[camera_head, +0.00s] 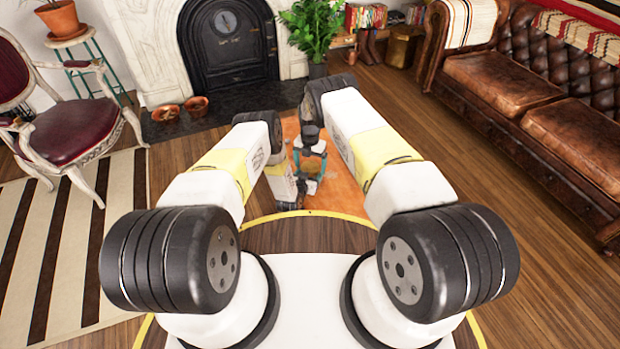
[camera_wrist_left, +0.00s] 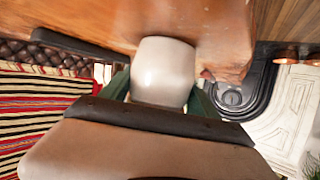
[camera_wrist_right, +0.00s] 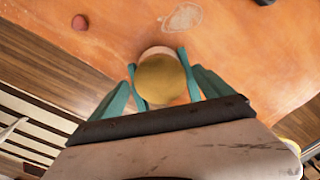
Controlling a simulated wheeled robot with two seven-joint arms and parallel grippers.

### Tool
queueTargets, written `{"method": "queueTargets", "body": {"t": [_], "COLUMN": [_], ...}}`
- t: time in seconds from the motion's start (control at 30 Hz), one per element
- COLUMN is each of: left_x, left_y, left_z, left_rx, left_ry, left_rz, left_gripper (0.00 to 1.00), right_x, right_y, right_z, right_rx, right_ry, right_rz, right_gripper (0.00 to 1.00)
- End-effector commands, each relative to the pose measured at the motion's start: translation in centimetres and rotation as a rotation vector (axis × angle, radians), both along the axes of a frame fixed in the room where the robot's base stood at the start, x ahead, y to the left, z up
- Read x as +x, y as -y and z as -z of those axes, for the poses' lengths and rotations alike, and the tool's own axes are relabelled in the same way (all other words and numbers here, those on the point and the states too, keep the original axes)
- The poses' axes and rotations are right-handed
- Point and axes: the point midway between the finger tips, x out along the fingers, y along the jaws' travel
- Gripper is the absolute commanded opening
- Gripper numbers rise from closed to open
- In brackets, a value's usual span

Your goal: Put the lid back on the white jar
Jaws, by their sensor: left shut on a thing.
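The white jar (camera_wrist_left: 162,72) is between the green fingers of my left gripper (camera_wrist_left: 160,90), which is shut on it. A round gold lid (camera_wrist_right: 161,79) is between the teal fingers of my right gripper (camera_wrist_right: 164,75), which look closed on its two sides. A pale rounded edge (camera_wrist_right: 158,51) shows just beyond the lid; I cannot tell whether it is the jar, nor whether lid and jar touch. In the head view my grippers are close together over the orange-brown table, partly hidden by my arms, and the jar is not clear there.
A leather sofa (camera_head: 530,90) stands right, a chair (camera_head: 65,125) left, and a fireplace (camera_head: 225,50) behind.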

Motion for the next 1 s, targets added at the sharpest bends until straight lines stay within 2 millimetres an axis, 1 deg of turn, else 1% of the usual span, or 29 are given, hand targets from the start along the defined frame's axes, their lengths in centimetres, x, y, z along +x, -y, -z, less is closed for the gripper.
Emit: {"method": "queueTargets", "body": {"t": [0.17,0.23,0.5,0.6,0.87,0.9,1.0], "left_x": [0.0,0.0,0.0,0.0,0.0,0.0,0.0], "left_y": [0.0,0.0,0.0,0.0,0.0,0.0,0.0], "left_z": [-0.1,-0.1,0.0,-0.1,-0.1,-0.1,-0.1], "left_rx": [0.000,0.000,0.000,0.000,0.000,0.000,0.000], "left_ry": [0.001,0.001,0.001,0.001,0.001,0.001,0.001], "left_rz": [0.000,0.000,0.000,0.000,0.000,0.000,0.000], "left_gripper": [0.00,0.00,0.00,0.00,0.00,0.00,0.00], "right_x": [0.0,0.0,0.1,0.0,0.0,0.0,0.1], "right_y": [0.0,0.0,0.0,0.0,0.0,0.0,0.0], "right_z": [0.0,-0.4,-3.8,-4.4,-4.5,-4.5,-5.3], "right_rx": [0.000,0.001,0.001,0.000,0.000,0.000,-0.001], "right_ry": [0.000,0.001,0.002,0.000,0.000,0.001,0.002], "right_rz": [0.000,0.000,0.001,0.000,0.000,0.000,-0.001], "right_gripper": [0.91,0.91,0.91,0.91,0.91,0.89,0.89]}}
